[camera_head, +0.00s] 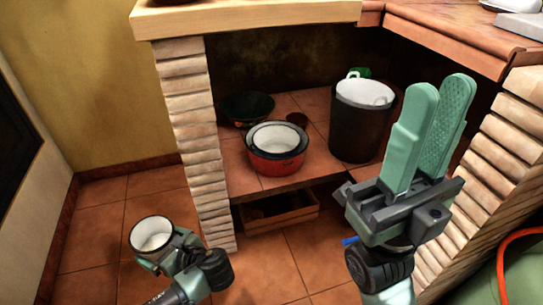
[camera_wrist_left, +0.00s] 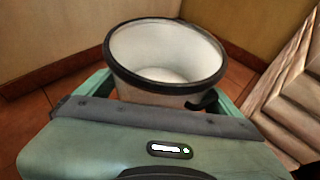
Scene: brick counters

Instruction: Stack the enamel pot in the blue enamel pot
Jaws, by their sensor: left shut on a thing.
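A white enamel pot (camera_head: 153,234) with a dark rim is held low at the left, in front of the brick pillar. My left gripper (camera_head: 168,251) is shut on its side. In the left wrist view the pot (camera_wrist_left: 165,55) is upright and looks empty. On the tiled shelf is a red pot (camera_head: 275,167), with a white-lined, dark-rimmed pot (camera_head: 280,138) nested in it. I cannot make out a blue outer wall on this inner pot. My right gripper (camera_head: 441,87) is raised at the right with nothing visible between its fingers. Its gap is unclear from this angle.
A dark bowl (camera_head: 247,106) and a small brown cup (camera_head: 297,120) stand behind the red pot. A brick pillar (camera_head: 200,130) bounds the shelf at left. A wooden crate (camera_head: 278,214) sits below.

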